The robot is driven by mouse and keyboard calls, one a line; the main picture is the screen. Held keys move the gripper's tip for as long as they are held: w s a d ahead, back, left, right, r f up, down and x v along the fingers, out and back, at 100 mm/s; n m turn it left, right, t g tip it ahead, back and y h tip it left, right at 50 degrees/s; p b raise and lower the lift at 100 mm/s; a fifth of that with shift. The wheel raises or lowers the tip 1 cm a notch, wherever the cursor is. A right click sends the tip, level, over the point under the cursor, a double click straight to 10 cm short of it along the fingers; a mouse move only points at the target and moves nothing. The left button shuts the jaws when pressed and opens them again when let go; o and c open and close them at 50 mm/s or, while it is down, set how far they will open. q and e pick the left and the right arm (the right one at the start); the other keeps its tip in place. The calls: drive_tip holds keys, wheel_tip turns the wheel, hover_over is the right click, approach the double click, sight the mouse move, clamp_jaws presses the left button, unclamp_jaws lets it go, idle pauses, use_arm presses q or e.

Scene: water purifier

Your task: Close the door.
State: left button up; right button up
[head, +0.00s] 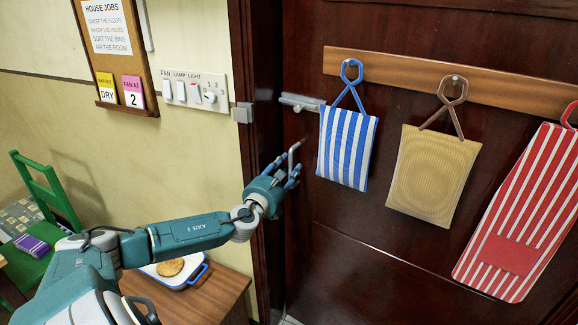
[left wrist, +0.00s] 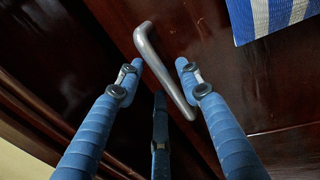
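The dark wooden door (head: 390,270) fills the right of the head view, and it also shows in the left wrist view (left wrist: 200,35). Its left edge is near the dark door frame (head: 262,250); I cannot tell for sure how wide any gap is. A grey metal bar handle (left wrist: 165,70) is on the door. My left gripper (head: 287,168) is at the handle. In the left wrist view its blue fingers (left wrist: 160,72) are spread, one on each side of the handle. I cannot tell whether they touch it. My right gripper is not in view.
A wooden rail (head: 400,80) on the door carries a blue-striped cloth (head: 347,148), a tan pad (head: 432,175) and a red-striped piece (head: 520,215). A metal latch (head: 300,102) is above the handle. A wooden cabinet (head: 215,295) with a tray stands below my left arm.

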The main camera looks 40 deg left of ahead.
use_arm(q)
drive_tip(key=shift+x, duration=0.75)
clamp_jaws()
